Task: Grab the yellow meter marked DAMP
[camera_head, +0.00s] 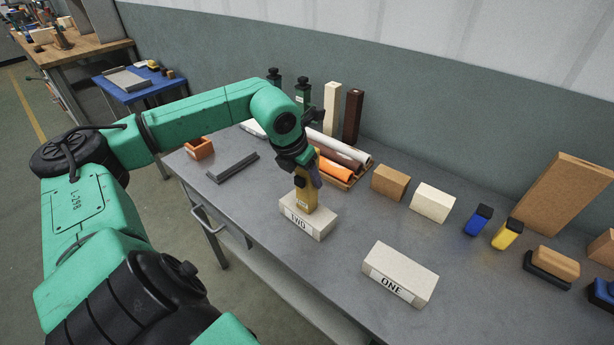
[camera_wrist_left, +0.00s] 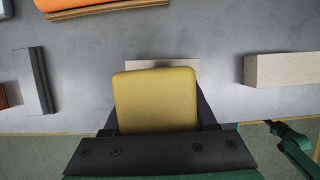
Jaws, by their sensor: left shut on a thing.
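My left gripper (camera_head: 308,170) points down at the middle of the bench, shut on a mustard-yellow meter (camera_head: 310,196). The meter is upright, directly over the pale block marked TWO (camera_head: 308,219); I cannot tell whether it rests on the block. Its marking is too small to read. In the left wrist view the yellow meter (camera_wrist_left: 156,100) fills the space between the fingers, and a strip of the pale block (camera_wrist_left: 162,64) shows behind it. My right gripper is not in view.
A pale block marked ONE (camera_head: 400,274) lies to the right, nearer the front edge. Rolls on a wooden rack (camera_head: 344,182) stand close behind the gripper. A grey bar (camera_head: 233,167) lies left. Blue (camera_head: 477,222) and yellow (camera_head: 505,236) black-topped items stand right.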

